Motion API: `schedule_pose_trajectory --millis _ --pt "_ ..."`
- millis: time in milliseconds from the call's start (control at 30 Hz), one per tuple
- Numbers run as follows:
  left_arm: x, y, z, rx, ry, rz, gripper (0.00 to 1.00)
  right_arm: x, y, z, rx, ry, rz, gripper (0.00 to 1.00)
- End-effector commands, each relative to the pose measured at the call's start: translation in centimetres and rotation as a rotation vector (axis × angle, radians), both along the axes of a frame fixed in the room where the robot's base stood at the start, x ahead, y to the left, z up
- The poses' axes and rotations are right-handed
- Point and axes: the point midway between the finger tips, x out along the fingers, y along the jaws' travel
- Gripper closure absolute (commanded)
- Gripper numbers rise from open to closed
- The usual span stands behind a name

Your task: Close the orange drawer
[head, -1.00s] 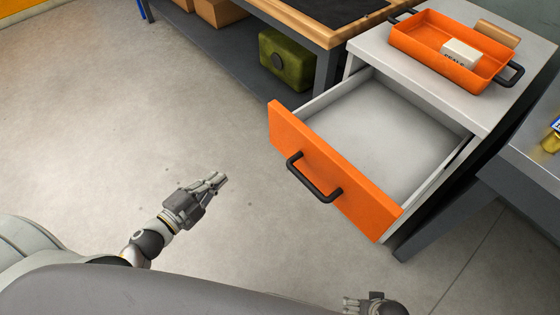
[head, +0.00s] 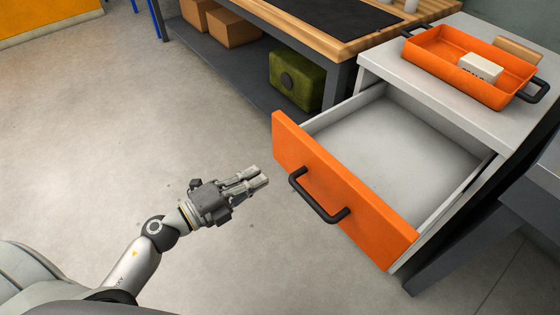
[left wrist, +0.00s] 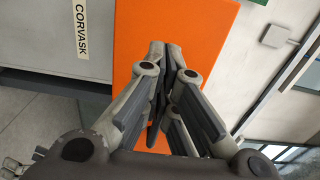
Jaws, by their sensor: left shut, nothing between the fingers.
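The orange drawer (head: 345,195) is pulled far out of its grey cabinet, and its inside is empty. A black bar handle (head: 318,196) is on its front. My left gripper (head: 262,177) is shut and empty, left of the drawer front and apart from the handle in the head view. In the left wrist view the shut fingers (left wrist: 165,60) point at an orange panel (left wrist: 205,25), which fills the middle of the picture. The handle does not show clearly in that view. My right gripper is not in view.
On the cabinet top (head: 400,72) stands an orange tray (head: 440,62) with a white block (head: 480,67) in it. A workbench (head: 300,32) with boxes and a green case (head: 296,80) below stands behind. The floor left of the drawer is clear.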

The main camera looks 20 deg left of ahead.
Motion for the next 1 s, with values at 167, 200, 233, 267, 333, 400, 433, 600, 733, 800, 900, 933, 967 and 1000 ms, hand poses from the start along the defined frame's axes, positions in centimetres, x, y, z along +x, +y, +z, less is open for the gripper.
schedule_pose_trajectory --millis 167,200,233,267,333,400,433,600,733,800,900,933,967,1000 --pt "2.5 -1.8 0.2 -0.002 -0.003 0.0 1.0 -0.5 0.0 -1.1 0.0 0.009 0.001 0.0" --pt "3.0 -2.2 0.2 -0.001 -0.004 -0.001 1.0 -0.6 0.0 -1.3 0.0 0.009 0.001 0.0" --pt "3.4 -2.4 0.2 -0.002 -0.002 0.0 1.0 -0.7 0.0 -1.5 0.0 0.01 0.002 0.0" --pt "3.7 -2.7 0.1 -0.002 -0.002 -0.001 1.0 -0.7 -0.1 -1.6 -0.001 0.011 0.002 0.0" --pt "4.4 -3.2 0.1 -0.002 -0.002 0.0 1.0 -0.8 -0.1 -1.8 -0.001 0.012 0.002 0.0" --pt "5.0 -3.7 0.1 -0.002 -0.001 0.001 1.0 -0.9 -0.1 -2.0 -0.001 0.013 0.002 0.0" --pt "5.2 -3.8 0.1 -0.002 -0.001 0.001 1.0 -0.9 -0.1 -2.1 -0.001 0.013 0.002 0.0" --pt "5.9 -4.3 0.0 -0.001 0.001 0.001 1.0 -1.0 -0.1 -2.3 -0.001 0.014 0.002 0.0" --pt "6.0 -4.4 0.0 0.0 0.0 0.0 1.0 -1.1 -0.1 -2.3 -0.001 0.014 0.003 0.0" --pt "6.0 -4.4 0.0 0.0 0.0 0.0 1.0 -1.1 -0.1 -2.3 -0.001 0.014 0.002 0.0" --pt "6.0 -4.4 0.0 -0.001 0.001 0.0 1.0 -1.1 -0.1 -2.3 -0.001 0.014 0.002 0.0" --pt "6.0 -4.4 0.0 -0.001 0.001 0.0 1.0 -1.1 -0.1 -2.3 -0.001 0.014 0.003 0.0" --pt "6.0 -4.4 0.0 -0.001 0.001 0.0 1.0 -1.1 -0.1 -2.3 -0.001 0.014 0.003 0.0" --pt "6.1 -4.4 0.0 -0.001 0.001 0.0 1.0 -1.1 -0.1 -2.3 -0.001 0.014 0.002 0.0"
